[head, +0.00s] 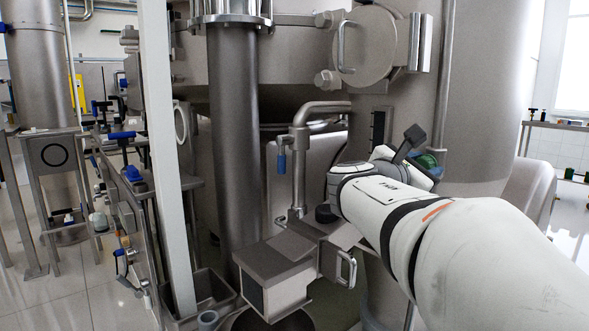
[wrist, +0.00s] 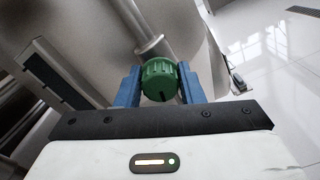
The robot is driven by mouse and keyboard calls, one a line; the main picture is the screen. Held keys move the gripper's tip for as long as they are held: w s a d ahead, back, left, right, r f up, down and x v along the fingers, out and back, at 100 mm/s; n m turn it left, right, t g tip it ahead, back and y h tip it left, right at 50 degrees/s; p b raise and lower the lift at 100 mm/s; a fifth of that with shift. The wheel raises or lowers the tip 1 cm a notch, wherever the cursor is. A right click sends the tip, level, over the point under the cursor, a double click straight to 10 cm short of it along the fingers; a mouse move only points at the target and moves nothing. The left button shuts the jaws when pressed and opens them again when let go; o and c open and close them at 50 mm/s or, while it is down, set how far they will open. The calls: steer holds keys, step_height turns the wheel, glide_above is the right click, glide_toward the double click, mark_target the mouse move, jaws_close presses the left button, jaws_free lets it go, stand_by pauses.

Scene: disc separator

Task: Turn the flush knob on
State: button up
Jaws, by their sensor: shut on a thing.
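The flush knob is a round green ribbed knob (wrist: 159,80) in the upper middle of the wrist view, on the end of a metal pipe. A dark slot mark shows on its face. My gripper (wrist: 158,84) has one blue finger on each side of the knob and is shut on it. In the head view a bit of the green knob (head: 427,160) shows behind my wrist, in front of the large steel vessel. My arm hides most of the knob and the fingertips there.
The large steel vessel (head: 485,90) stands close behind my gripper. A steel box with a handle (head: 277,270) is at lower middle, with a bent pipe (head: 299,150) above it. A blue-handled valve (head: 281,162) hangs left of that pipe. Open tiled floor shows at far right.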

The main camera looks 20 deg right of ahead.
steer(key=o, duration=1)
steer(key=shift+p+v, duration=1.3)
steer(key=shift+v, duration=2.6)
